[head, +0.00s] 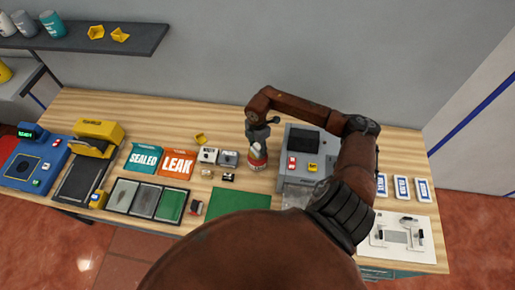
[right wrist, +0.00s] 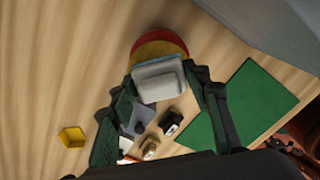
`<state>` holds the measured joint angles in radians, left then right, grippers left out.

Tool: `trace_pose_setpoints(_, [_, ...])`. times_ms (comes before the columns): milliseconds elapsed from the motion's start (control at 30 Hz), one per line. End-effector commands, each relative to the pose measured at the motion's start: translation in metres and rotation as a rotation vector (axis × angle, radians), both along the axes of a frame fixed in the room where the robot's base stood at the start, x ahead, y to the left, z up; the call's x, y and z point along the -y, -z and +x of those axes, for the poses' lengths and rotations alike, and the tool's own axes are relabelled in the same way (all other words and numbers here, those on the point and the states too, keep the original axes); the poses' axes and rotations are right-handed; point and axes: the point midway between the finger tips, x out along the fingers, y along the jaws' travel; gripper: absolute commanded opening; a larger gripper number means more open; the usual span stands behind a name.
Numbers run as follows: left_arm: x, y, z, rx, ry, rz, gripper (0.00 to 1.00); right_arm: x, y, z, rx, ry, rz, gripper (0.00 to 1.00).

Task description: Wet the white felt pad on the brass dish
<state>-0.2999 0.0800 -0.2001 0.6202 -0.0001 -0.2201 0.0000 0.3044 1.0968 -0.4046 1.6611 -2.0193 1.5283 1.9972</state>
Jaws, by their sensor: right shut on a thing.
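My right gripper (head: 258,144) points down near the back middle of the bench. It is shut on a pale grey-white, block-like thing (right wrist: 158,80), which sits between its fingers in the right wrist view. Close behind that thing in the same view is a round red piece with a brass-coloured face (right wrist: 158,49); I cannot tell whether they touch. In the head view a white and red shape (head: 257,161) shows just under the gripper. I cannot make out the white felt pad for certain; the held thing covers part of the brass face. My left gripper is not in view.
A green mat (head: 240,200) lies in front of my right gripper. A grey machine (head: 299,143) stands close on the right. Bare wood shows behind the gripper.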

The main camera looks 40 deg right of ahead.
Motion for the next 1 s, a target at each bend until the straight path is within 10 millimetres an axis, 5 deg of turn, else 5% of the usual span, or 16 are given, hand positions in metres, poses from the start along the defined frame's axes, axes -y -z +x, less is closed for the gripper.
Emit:
trace_pose_setpoints(700, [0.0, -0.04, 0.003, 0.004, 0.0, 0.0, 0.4, 0.0, -0.057, 0.0, 0.001, 0.0, 0.0, 0.22])
trace_pose_setpoints(1000, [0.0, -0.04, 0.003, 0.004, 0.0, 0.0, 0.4, 0.0, -0.058, 0.0, 0.001, 0.0, 0.0, 0.22])
